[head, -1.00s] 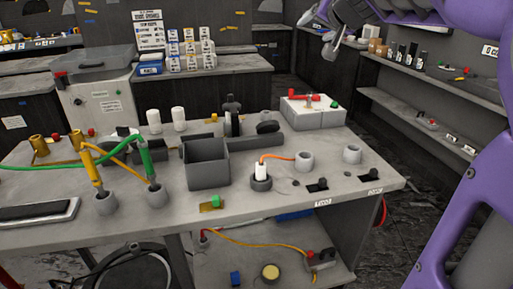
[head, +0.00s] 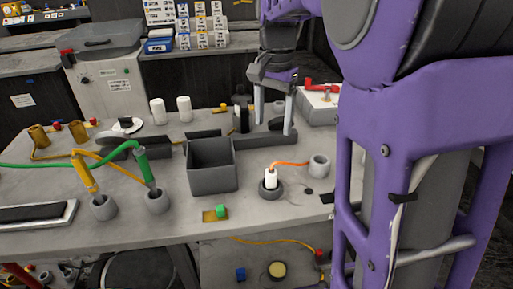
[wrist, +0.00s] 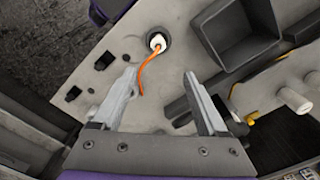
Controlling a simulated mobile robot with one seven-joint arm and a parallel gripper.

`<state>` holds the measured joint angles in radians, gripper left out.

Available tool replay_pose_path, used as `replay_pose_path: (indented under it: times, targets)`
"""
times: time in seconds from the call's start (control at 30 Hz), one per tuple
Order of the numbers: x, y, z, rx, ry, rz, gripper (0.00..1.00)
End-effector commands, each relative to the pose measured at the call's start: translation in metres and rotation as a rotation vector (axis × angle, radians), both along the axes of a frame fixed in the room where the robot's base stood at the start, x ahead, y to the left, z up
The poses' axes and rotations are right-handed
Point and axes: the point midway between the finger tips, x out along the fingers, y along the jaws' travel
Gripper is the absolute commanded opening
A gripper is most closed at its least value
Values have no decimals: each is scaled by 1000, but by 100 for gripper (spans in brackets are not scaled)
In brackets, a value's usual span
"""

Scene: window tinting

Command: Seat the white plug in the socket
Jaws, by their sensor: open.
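The white plug (head: 270,178) stands upright in a dark round holder (head: 271,193) on the grey bench. An orange cable (head: 290,164) runs from its top towards a grey open cup (head: 319,166). The plug also shows from above in the wrist view (wrist: 156,42), inside a dark ring. My gripper (head: 273,124) is open and empty, pointing down above and behind the plug in the head view. In the wrist view my fingers (wrist: 160,78) are spread, with the orange cable's end near the left finger. I cannot tell which opening is the task's socket.
A dark open box (head: 212,180) stands left of the plug. Green and yellow plugs stand in grey cups (head: 157,201) further left. Two white cylinders (head: 183,109) stand at the back. Black square fittings (wrist: 105,60) show in the wrist view. My arm hides the bench's right end.

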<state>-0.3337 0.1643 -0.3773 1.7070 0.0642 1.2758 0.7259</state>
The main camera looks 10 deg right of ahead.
Motion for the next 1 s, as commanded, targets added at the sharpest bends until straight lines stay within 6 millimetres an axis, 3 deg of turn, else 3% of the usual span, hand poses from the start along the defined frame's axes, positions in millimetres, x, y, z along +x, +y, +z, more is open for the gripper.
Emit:
replay_pose_path:
  times: [0.5,0.77,1.0]
  targets:
    - [-2,1,-103,-1,10,-3,76]
    - [-2,0,-123,-1,8,-2,76]
    - [-4,0,-158,-1,10,-2,76]
